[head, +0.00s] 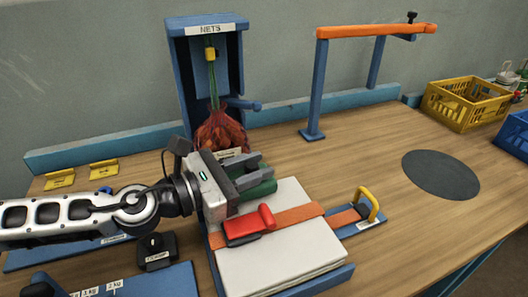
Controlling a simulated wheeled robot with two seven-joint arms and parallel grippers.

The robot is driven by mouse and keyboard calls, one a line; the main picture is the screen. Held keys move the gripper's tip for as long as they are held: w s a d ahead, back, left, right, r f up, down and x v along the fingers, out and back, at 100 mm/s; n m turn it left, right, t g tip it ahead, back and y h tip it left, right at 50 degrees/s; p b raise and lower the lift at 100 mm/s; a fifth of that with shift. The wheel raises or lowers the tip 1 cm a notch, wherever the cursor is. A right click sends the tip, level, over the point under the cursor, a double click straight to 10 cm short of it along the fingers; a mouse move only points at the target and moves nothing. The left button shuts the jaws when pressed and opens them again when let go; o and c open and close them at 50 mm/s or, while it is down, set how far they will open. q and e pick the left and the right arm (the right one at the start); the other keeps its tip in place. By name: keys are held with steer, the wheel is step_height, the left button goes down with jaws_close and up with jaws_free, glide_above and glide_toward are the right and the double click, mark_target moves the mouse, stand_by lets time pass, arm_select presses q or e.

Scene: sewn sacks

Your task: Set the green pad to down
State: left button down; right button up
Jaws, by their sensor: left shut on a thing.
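The green pad (262,190) shows as a green block at the back edge of a stack of pale sacks (278,250). My left gripper (256,172) reaches in from the left and is shut on the green pad. Its grey fingers and body cover much of the pad, so I cannot tell whether the pad touches the sacks. My right gripper is not in view.
An orange strap with a red handle (250,224) crosses the sacks, beside a yellow handle (368,204). Behind stands a blue NETS holder (183,85) with a red net (222,132). An orange bar (375,31), dark disc (440,175) and yellow crate (462,107) are right.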

arm_select(q)
steer(key=shift+f, duration=0.1)
stand_by(0.4)
steer(key=c, duration=1.2)
jaws_free()
steer(key=shift+s, duration=0.1)
